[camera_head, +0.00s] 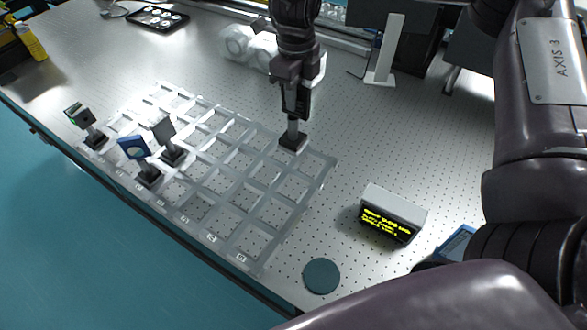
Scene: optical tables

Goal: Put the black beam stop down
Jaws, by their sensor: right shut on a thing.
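My right gripper (294,112) hangs down from the top middle and is shut on the upper part of the black beam stop. Below the fingers show the beam stop's grey post and square black base (292,141); its top is hidden by the fingers. It is upright, with its base at the far edge of the pale grid tray (212,238). I cannot tell whether the base touches the surface. My left gripper is not in view.
A blue-framed optic (134,147), a grey plate optic (164,131) and a dark optic with green (77,115) stand at the tray's left. A display box (395,211) and a round teal disc (321,275) lie to the right. Several right-hand cells are empty.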

